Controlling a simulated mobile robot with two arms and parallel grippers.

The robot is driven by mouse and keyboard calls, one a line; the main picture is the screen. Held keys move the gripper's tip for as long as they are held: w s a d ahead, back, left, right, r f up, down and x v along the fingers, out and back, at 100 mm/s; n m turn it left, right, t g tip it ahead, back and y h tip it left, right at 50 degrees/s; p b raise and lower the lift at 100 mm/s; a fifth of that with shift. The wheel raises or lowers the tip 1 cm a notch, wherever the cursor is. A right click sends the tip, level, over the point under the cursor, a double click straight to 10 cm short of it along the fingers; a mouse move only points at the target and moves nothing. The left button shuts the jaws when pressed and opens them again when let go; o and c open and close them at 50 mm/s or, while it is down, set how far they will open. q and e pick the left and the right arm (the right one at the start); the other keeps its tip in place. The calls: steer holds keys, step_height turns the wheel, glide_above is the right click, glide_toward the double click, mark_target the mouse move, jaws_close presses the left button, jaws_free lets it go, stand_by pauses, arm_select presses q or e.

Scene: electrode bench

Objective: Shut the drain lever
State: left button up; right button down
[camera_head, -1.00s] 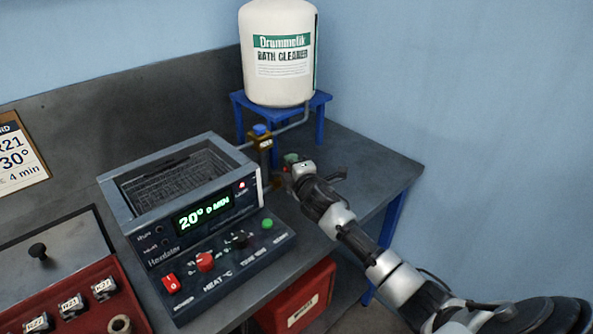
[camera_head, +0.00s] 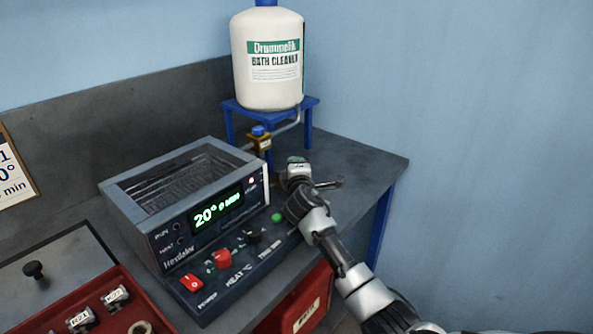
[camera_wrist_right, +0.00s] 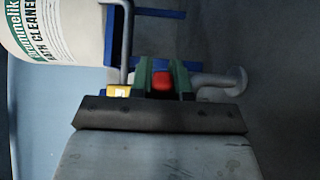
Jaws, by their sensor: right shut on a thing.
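My right gripper (camera_head: 296,163) is beside the right end of the metal bath (camera_head: 150,232), above the bench. In the right wrist view its two green fingers (camera_wrist_right: 162,76) are closed on a red piece, seemingly the drain lever's grip (camera_wrist_right: 162,82). The fingers hide most of the lever, and in the head view the gripper covers it. I cannot tell the lever's angle. A pale grey pipe (camera_wrist_right: 225,80) shows just right of the fingers in the wrist view. My left gripper is in neither view.
A brass valve with a blue top (camera_head: 259,139) stands close left of my right gripper. Behind it a white cleaner bottle (camera_head: 268,85) sits on a blue stand (camera_head: 311,104). A red tray (camera_head: 140,308) is at lower left. Bare bench (camera_head: 365,160) lies to the right.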

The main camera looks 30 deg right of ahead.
steer(key=c, duration=1.4)
jaws_free()
steer(key=shift+o, duration=0.2)
steer(key=v, duration=1)
steer(key=shift+s+a, duration=0.2)
steer(key=shift+s, duration=0.15)
